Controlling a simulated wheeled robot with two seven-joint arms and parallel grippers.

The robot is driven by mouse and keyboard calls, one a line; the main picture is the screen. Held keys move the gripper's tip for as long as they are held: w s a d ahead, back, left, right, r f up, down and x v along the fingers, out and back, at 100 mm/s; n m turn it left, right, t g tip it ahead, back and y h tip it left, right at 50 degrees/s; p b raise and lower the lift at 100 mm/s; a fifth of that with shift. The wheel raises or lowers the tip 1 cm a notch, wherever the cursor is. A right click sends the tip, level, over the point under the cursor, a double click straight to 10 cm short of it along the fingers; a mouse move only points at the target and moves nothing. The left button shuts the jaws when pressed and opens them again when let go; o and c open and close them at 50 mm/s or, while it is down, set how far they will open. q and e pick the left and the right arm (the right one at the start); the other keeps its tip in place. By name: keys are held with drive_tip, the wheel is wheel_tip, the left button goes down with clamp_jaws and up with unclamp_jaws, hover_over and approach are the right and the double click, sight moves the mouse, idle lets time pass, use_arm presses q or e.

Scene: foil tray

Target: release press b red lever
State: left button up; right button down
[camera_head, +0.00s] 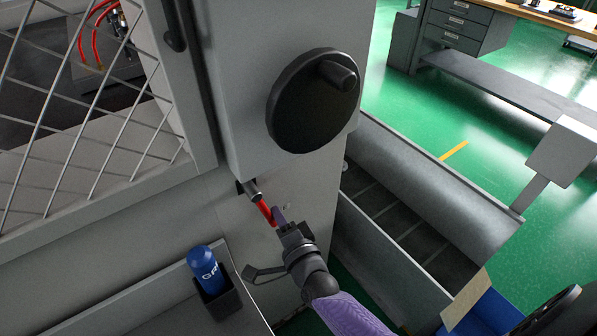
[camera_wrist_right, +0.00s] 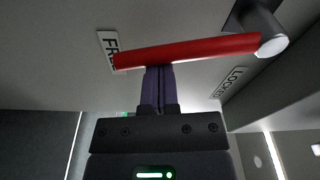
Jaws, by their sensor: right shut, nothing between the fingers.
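The red lever (camera_head: 265,212) sticks out from a dark pivot on the side of the grey press, below the large black handwheel. In the right wrist view the red lever (camera_wrist_right: 190,51) runs from its pivot (camera_wrist_right: 262,33) on the right to its free end at the FREE label (camera_wrist_right: 109,46). The LOCKED label (camera_wrist_right: 229,82) is below the pivot. My right gripper (camera_head: 279,215) is shut and empty. In the wrist view its fingertips (camera_wrist_right: 158,72) are right against or just under the lever's middle; contact is unclear. My left gripper is not in view.
The black handwheel (camera_head: 315,100) projects above my right gripper. A mesh guard (camera_head: 95,125) is at the left. A blue bottle (camera_head: 204,268) stands in a black holder below. A grey trough (camera_head: 440,190) and a blue bin (camera_head: 490,316) are at the right.

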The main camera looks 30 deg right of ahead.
drive_tip(key=shift+a+f+m, duration=0.1)
drive_tip(key=shift+a+m, duration=0.15)
drive_tip(key=shift+m, duration=0.05)
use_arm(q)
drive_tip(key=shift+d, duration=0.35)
use_arm(e)
drive_tip(key=shift+s, duration=0.15)
